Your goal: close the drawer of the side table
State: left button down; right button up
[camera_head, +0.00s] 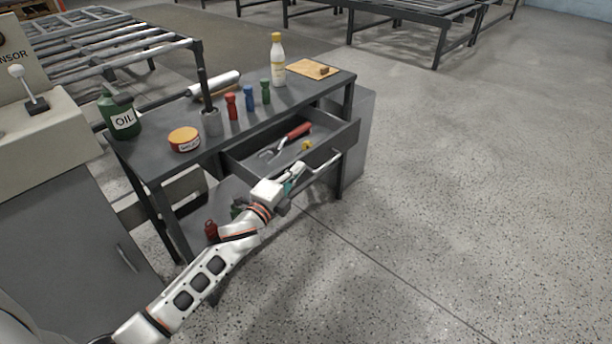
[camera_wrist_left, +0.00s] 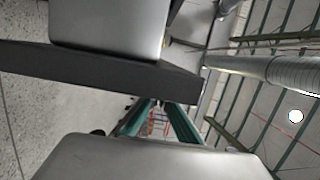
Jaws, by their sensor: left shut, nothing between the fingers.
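The dark grey side table (camera_head: 220,135) stands left of centre in the head view. Its drawer (camera_head: 318,158) is pulled out and holds a red-handled tool (camera_head: 290,137) and a small yellow item (camera_head: 307,145). A light bar handle (camera_head: 325,163) runs along the drawer front. My left gripper (camera_head: 297,178) is shut and empty at the drawer front, near the handle; whether it touches cannot be told. The left wrist view shows a dark panel (camera_wrist_left: 100,70) close to the teal fingers (camera_wrist_left: 165,122). My right gripper is not in view.
A grey cabinet (camera_head: 70,225) is at left. The floor (camera_head: 480,190) at right is clear.

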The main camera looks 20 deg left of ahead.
pick_arm(q)
jog(key=w+a, duration=0.1)
jog(key=a, duration=0.2)
jog(key=w+a, duration=0.1)
jog(key=a, duration=0.3)
jog(key=w+a, duration=0.2)
jog(key=a, duration=0.2)
jog(key=shift+f, duration=0.1)
jog(key=a, duration=0.2)
jog(key=w+a+b, duration=0.1)
jog(key=w+a, duration=0.1)
jog(key=a, duration=0.1)
jog(key=shift+a, duration=0.35)
jog(key=shift+w+a, duration=0.2)
jog(key=shift+a, duration=0.3)
jog(key=shift+w+a+r+b, duration=0.1)
jog(key=shift+a+r+b, duration=0.1)
jog(key=shift+a+b, duration=0.1)
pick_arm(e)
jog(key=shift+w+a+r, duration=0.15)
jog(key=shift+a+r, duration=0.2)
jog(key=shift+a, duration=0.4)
